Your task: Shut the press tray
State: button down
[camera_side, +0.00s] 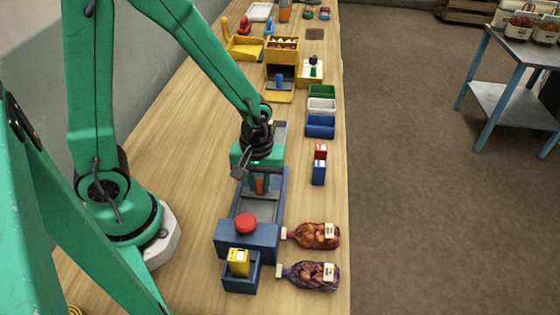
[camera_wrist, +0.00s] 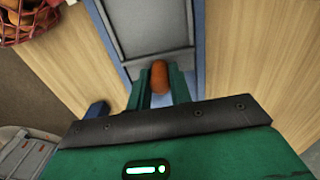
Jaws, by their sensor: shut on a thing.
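The blue press (camera_side: 247,240) with a round red button (camera_side: 246,222) stands near the front of the bench. Its grey tray (camera_side: 258,206) lies between blue side rails (camera_side: 281,192), with part of its surface showing behind the red button. In the wrist view the grey tray (camera_wrist: 150,28) runs away from my gripper. My gripper (camera_side: 260,183) is at the tray's far end, shut on the orange-brown handle (camera_wrist: 158,77). In the wrist view its two green fingers (camera_wrist: 160,88) stand either side of the handle. The gripper body hides part of the far end.
Two net sacks (camera_side: 316,235) (camera_side: 314,274) lie right of the press. A small blue box with a yellow block (camera_side: 239,261) stands in front. A red-and-blue item (camera_side: 319,172) and colored bins (camera_side: 321,125) stand farther back near the right edge. Bare bench lies left.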

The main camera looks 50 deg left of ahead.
jog(key=shift+s+d, duration=0.1)
jog(key=shift+d, duration=0.05)
jog(key=c, duration=1.3)
grip_release()
jog(key=shift+o, duration=0.2)
jog(key=shift+r, duration=0.15)
jog(key=shift+r, duration=3.75)
